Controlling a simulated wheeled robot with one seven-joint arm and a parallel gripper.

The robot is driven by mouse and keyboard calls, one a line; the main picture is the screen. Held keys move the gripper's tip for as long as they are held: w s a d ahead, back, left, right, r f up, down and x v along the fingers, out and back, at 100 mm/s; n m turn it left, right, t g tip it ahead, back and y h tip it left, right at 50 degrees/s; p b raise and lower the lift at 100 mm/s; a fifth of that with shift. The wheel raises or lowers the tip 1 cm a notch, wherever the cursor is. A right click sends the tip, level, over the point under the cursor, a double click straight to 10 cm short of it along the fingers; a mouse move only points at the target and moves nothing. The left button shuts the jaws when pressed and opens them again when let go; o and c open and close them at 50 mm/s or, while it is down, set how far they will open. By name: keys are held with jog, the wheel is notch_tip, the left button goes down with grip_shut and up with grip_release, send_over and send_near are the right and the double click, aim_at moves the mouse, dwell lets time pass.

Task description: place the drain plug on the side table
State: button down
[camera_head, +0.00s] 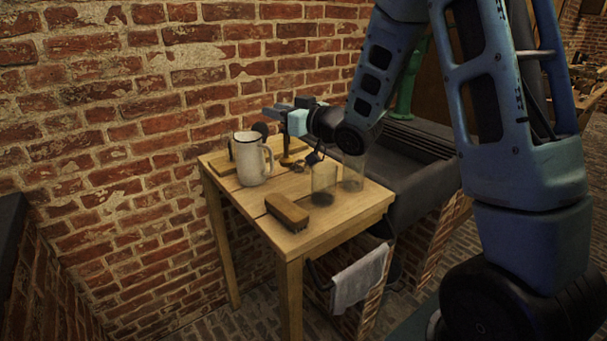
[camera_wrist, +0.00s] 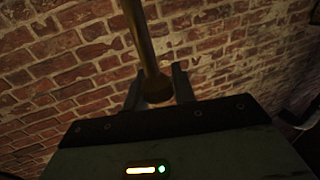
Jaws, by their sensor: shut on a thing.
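The drain plug (camera_head: 286,150) appears as a slim brass-coloured upright stem with a wider lower end, over the back part of the wooden side table (camera_head: 330,222). In the wrist view its stem and rounded knob end (camera_wrist: 157,88) sit between the two fingers. My gripper (camera_head: 284,113) is shut on it, above the table top behind the mug. I cannot tell whether the plug's lower end touches the table.
A white enamel mug (camera_head: 250,160) stands left of the plug. Clear glass jars (camera_head: 324,182) stand to the right. A wooden brush (camera_head: 287,212) lies near the front edge. A grey cloth (camera_head: 358,279) hangs below. A dark sink (camera_head: 415,175) adjoins on the right; brick wall behind.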

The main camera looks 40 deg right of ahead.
aim_at(286, 161)
notch_tip(286, 161, down, 10)
jog(key=shift+w+d, duration=0.35)
jog(key=shift+w, duration=0.05)
dwell(0.3)
jog(key=shift+f+b, duration=0.15)
jog(key=shift+b, duration=0.2)
jog(key=c, duration=1.1)
grip_release()
jog(key=shift+c, duration=0.2)
